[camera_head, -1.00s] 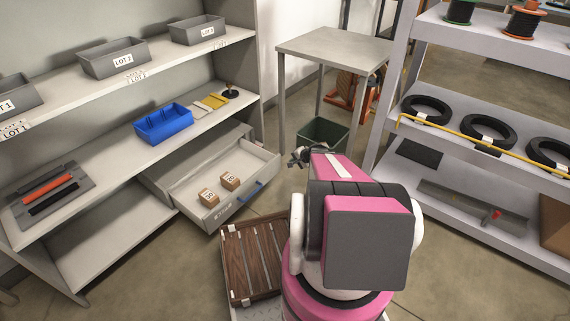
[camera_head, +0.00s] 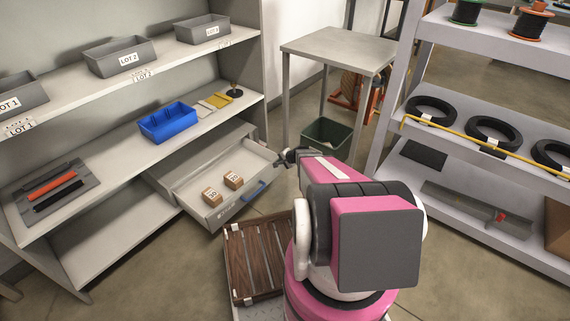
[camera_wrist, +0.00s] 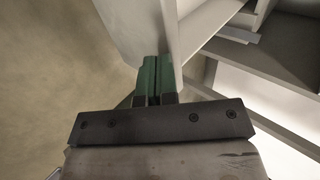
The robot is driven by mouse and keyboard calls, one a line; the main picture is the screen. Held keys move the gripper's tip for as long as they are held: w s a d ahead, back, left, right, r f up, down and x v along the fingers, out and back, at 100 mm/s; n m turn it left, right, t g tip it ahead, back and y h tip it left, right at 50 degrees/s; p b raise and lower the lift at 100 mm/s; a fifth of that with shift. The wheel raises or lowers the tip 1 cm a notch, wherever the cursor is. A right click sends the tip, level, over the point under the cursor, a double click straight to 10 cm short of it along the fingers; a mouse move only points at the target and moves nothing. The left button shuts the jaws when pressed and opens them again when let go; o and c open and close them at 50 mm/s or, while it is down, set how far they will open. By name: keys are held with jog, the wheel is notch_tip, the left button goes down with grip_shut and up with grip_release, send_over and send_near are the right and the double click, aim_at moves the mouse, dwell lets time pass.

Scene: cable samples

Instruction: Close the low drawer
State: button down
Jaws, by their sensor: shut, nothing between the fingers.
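The low drawer (camera_head: 208,190) is pulled out under the left shelf unit, with a blue handle (camera_head: 255,190) on its front. Two small brown boxes (camera_head: 233,180) with labels sit inside it. My gripper (camera_head: 280,160) is at the right end of the drawer front in the head view, very close to its corner; I cannot tell whether it touches. In the wrist view, the green fingers of my gripper (camera_wrist: 157,72) are shut together and empty. A pale panel (camera_wrist: 140,28), seemingly the drawer's, rises just beyond the fingertips.
A dark green bin (camera_head: 327,136) sits under the grey table (camera_head: 335,45). The shelf above holds a blue bin (camera_head: 167,122). A rack with cable coils (camera_head: 430,109) stands at the right.

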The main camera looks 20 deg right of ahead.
jog(key=shift+w+a, duration=0.1)
dwell(0.3)
jog(key=w+a, duration=0.8)
jog(key=w, duration=0.3)
jog(key=w+a, duration=0.7)
jog(key=w, duration=0.4)
jog(key=shift+a, duration=0.4)
